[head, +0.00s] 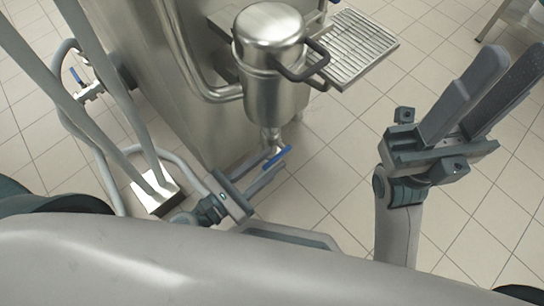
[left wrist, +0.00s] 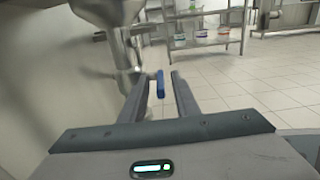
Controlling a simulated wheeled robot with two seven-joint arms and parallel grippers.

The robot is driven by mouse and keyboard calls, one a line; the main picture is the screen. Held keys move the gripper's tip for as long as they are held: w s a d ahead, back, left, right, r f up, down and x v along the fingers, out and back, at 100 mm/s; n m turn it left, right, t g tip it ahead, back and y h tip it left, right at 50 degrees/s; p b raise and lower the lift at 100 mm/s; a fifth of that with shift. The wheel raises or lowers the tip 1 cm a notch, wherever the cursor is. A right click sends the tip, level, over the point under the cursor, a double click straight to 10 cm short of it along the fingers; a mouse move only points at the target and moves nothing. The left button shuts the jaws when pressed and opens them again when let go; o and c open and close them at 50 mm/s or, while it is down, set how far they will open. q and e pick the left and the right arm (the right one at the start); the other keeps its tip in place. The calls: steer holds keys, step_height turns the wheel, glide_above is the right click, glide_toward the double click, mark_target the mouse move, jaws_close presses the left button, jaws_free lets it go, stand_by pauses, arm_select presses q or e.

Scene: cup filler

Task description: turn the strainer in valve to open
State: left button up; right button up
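The strainer (head: 270,70) is a shiny steel canister with a domed lid and a dark side handle, at the top middle of the head view. Below it, a pipe carries a valve with a blue lever (head: 277,158). My left gripper (head: 267,167) is open at this lever. In the left wrist view, the blue lever (left wrist: 160,84) stands between the two open fingers (left wrist: 158,90), with a gap visible on its right; contact on the left is unclear. My right gripper (head: 510,72) is raised at the right, open and empty, far from the valve.
A steel machine body (head: 160,90) stands left of the strainer, with a slatted tray (head: 350,47) at the right. Another blue-handled valve (head: 77,77) sits on the left pipework. The tiled floor (head: 330,180) is clear. A steel shelf (left wrist: 205,42) stands in the background.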

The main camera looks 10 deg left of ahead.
arm_select(q)
steer(key=shift+w+d, duration=0.4)
steer(key=shift+w, duration=0.15)
steer(key=shift+c, duration=0.3)
jaws_close()
steer(key=shift+r+p, duration=0.1)
steer(key=shift+p, duration=0.3)
